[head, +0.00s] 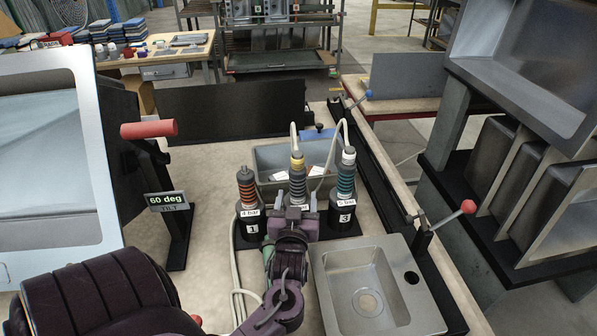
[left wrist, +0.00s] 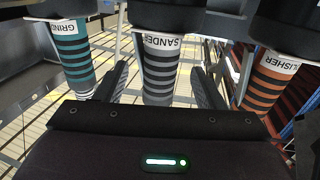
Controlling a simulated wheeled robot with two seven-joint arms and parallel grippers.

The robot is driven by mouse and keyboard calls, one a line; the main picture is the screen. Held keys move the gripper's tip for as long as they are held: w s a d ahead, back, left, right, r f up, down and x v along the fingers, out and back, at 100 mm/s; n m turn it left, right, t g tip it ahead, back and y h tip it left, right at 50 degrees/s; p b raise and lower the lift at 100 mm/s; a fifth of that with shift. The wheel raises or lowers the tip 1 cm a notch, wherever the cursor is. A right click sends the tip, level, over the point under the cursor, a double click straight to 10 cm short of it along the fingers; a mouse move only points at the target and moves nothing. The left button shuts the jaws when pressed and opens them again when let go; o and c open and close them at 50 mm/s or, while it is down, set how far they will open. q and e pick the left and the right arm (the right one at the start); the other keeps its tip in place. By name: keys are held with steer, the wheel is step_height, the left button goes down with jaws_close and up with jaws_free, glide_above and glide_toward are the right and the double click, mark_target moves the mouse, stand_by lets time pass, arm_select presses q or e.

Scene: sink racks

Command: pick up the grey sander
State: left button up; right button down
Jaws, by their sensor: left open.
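The grey sander (head: 297,180) has dark and grey rings and a yellow collar. It stands upright in the middle holder, between the orange-ringed polisher (head: 247,188) and the teal-ringed grinder (head: 346,180). In the left wrist view the sander (left wrist: 160,72) shows its label upside down. My left gripper (head: 295,215) is at the middle holder, in front of the sander. Its open fingers (left wrist: 160,85) are spread to either side of the sander's grey body, with gaps visible. The sander's lower part is hidden behind my gripper in the head view. My right gripper is not in view.
Numbered black holders (head: 251,222) carry the tools close together. A grey bin (head: 268,160) stands behind them, with pale hoses running up. A metal sink (head: 362,285) lies in front right. A red-knobbed lever (head: 467,207) stands right, another red handle (head: 148,130) left.

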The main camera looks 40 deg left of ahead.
arm_select(q)
steer(key=shift+b+x, duration=0.5)
steer(key=shift+x, duration=0.45)
steer(key=b+x, duration=0.2)
steer(key=x, duration=0.2)
steer(key=shift+w+a+f, duration=0.1)
steer(key=shift+w+a, duration=0.2)
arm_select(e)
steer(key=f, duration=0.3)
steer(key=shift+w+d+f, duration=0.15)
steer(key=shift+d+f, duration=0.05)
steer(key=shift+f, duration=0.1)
arm_select(q)
steer(key=c, duration=1.2)
steer(key=shift+r, duration=0.25)
steer(key=shift+c, duration=0.8)
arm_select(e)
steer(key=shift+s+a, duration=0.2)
